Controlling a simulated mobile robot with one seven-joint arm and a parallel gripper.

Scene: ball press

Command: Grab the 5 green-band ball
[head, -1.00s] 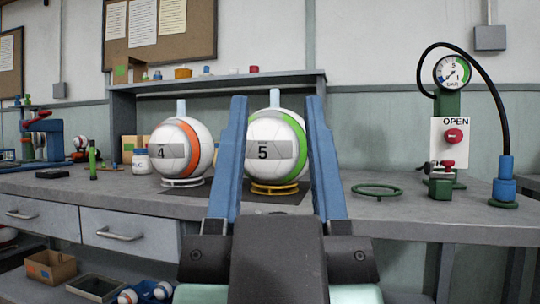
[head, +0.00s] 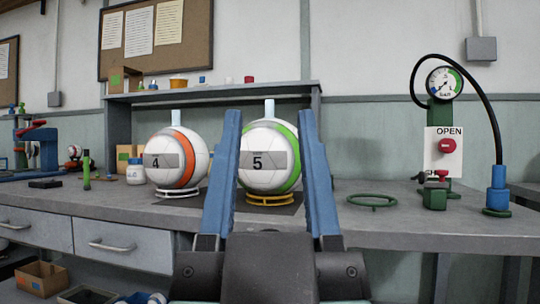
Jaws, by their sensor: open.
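The green-band ball marked 5 (head: 264,172) is white with a grey label and a green stripe on its right side. It rests on a yellow ring stand (head: 270,199) on a dark mat on the workbench. My gripper (head: 268,118) is open, its two blue fingers pointing forward. In the picture the ball shows between the fingers, and the left finger overlaps its left edge. I cannot tell how far the fingertips are from it. The fingers hold nothing.
An orange-band ball marked 4 (head: 172,158) sits on a white ring just left of my left finger. A white jar (head: 135,172) stands farther left. An empty green ring (head: 371,201) and a gauge post with a red knob (head: 447,146) are to the right. A shelf (head: 215,94) runs behind.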

